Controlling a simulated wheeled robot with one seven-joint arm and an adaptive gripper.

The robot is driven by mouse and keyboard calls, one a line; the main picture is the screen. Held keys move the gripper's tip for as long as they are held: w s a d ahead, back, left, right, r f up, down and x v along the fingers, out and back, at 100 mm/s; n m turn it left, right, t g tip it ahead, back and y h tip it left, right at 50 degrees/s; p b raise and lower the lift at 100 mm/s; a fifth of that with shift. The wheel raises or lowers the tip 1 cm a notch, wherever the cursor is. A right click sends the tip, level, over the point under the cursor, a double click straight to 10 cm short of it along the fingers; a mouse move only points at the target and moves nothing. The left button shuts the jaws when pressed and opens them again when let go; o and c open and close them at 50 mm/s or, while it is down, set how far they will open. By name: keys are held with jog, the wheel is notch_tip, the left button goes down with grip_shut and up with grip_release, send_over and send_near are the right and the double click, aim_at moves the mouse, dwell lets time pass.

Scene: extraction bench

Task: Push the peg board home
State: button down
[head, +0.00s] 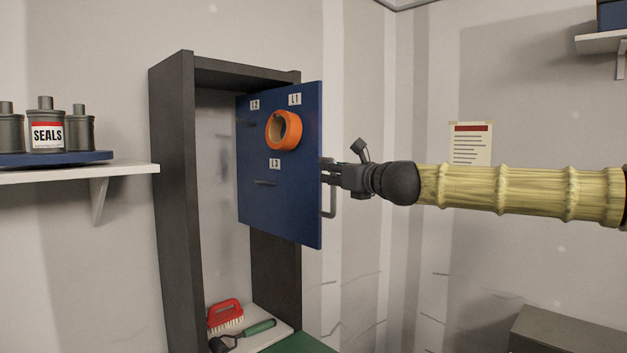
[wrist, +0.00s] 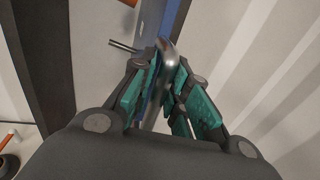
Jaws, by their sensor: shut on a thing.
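The peg board (head: 290,205) is a dark blue panel that stands out from a tall dark frame (head: 172,190), swung or slid partly out of it. It bears labels L1, L2 and L3 and several pegs. An orange ring of tape (head: 272,131) hangs on the peg near L1. A grey bar handle (head: 331,205) is on its right edge. My gripper (head: 330,172) is at that handle, reaching from the right. In the wrist view my gripper (wrist: 168,95) is shut on the metal handle (wrist: 165,75), which runs between the green pads.
A red brush (head: 225,314) and a green-handled tool (head: 258,328) lie at the bottom of the frame. A white shelf (head: 125,172) with SEALS bottles (head: 46,128) is at the left. A grey box (head: 570,332) stands at the lower right.

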jog(key=shift+w+d+r, duration=0.15)
jog(key=shift+r, duration=0.1)
jog(key=c, duration=1.7)
grip_release()
jog(key=shift+o, duration=1.2)
jog(key=v, duration=1.2)
jog(key=shift+w+f, duration=0.1)
